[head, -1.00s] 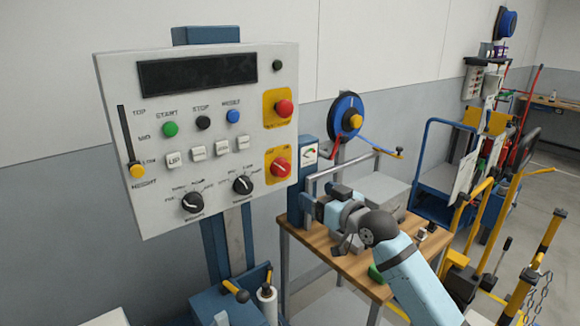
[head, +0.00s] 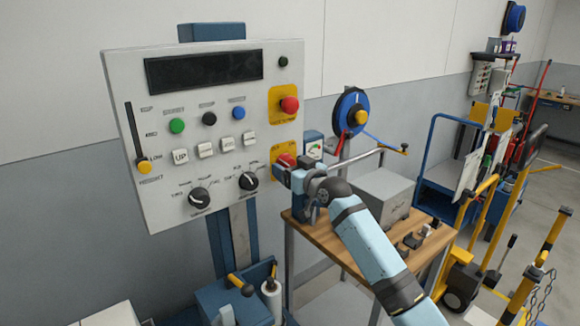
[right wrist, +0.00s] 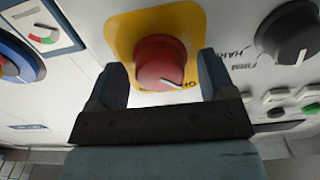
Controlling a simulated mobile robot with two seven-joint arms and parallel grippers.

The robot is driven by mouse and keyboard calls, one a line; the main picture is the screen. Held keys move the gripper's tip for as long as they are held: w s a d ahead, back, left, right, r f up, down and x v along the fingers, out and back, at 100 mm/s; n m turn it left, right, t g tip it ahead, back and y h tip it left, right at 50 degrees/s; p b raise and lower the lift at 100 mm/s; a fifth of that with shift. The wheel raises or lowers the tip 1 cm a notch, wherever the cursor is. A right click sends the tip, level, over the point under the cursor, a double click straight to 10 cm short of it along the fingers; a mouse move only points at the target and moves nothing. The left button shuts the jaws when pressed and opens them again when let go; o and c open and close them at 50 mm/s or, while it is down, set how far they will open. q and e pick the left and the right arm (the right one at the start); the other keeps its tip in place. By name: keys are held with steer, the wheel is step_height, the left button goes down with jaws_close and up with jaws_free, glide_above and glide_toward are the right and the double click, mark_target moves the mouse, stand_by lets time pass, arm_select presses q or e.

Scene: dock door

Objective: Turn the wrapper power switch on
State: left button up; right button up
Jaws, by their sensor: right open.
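The control panel (head: 215,100) stands upright at left in the head view. Its power switch is a red rotary knob (head: 284,160) on a yellow plate at the panel's lower right, partly hidden by my right gripper (head: 286,174). In the right wrist view the red knob (right wrist: 158,60) shows a white pointer line towards the lower right, beside partly hidden lettering. My right gripper (right wrist: 161,66) is open, with one finger on each side of the knob; I cannot tell whether they touch it. My left gripper is not in view.
A red button (head: 289,104) on another yellow plate sits above the switch. A black dial (head: 248,180) lies close to its left. A wooden table (head: 335,250) with a grey box (head: 383,196) stands below my right arm. A blue reel (head: 350,112) is on the right.

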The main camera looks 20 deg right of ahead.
steer(key=shift+w, duration=0.1)
steer(key=c, duration=0.9)
